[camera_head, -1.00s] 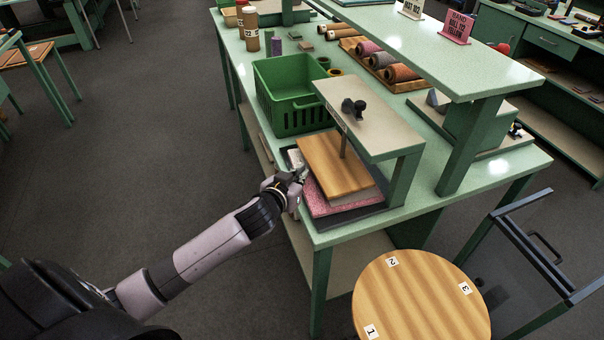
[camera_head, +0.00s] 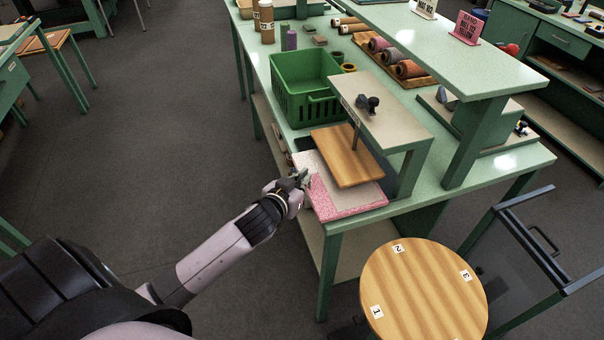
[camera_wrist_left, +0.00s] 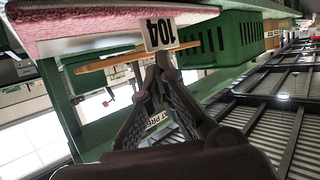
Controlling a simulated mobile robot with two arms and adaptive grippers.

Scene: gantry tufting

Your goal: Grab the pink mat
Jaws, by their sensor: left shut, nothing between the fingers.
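The pink mat (camera_head: 345,205) lies at the near corner of the green bench, with a speckled pink front strip and a paler area behind it. A wooden press plate (camera_head: 346,156) hangs over its rear part and hides some of it. My left gripper (camera_head: 304,179) is at the mat's left edge, with its fingers shut and empty. In the left wrist view, the shut fingertips (camera_wrist_left: 163,62) are close to a tag reading 104 (camera_wrist_left: 160,33), and the pink mat (camera_wrist_left: 110,18) spans the top left. Contact with the mat cannot be told. My right gripper is not in view.
The press frame (camera_head: 385,115) with a black knob stands over the plate. A green basket (camera_head: 305,100) is just behind. A round wooden stool (camera_head: 425,290) stands in front of the bench. Floor to the left (camera_head: 170,150) is clear.

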